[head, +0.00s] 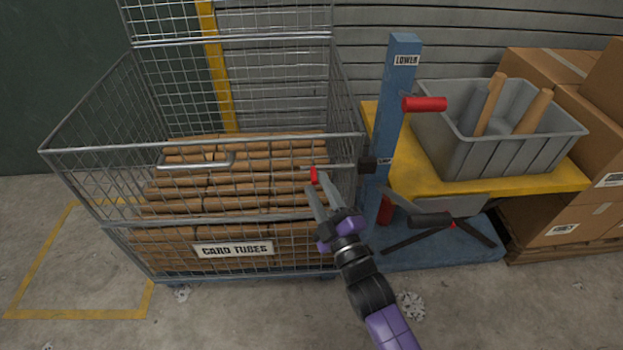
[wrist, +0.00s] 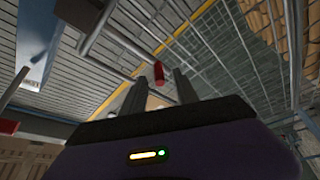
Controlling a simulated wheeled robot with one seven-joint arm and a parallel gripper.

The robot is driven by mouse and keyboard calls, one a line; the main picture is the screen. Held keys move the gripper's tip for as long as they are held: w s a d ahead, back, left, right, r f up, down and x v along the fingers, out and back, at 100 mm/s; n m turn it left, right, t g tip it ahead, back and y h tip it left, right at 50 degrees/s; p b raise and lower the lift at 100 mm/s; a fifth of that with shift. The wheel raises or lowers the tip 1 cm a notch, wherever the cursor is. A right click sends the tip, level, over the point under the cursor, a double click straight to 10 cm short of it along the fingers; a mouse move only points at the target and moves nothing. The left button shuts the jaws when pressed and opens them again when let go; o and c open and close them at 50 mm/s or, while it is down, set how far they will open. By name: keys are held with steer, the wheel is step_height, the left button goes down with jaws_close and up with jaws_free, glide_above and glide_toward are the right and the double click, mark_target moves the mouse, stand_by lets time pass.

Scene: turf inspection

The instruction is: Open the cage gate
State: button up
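The wire-mesh cage (head: 140,258) is full of brown card tubes (head: 235,185) and has a "CARD TUBES" label on its front. Its front mesh gate (head: 100,180) stands upright, with a grey bar handle (head: 197,160) near the top rail. A small red latch knob (head: 314,176) shows at the gate's right part; it also shows in the wrist view (wrist: 158,73). My gripper (head: 316,184) is open, its two fingers pointing up toward the knob. In the wrist view the knob appears between the fingertips (wrist: 156,82). I cannot tell whether they touch it.
A blue post (head: 398,120) with a red handle (head: 424,104) stands right of the cage. Beyond it is a yellow table (head: 430,183) with a grey bin (head: 500,140) of tubes. Cardboard boxes (head: 570,170) stack at far right. Floor in front is mostly clear.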

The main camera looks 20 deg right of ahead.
mark_target(314, 177)
steer(key=shift+x, duration=1.6)
jaws_close()
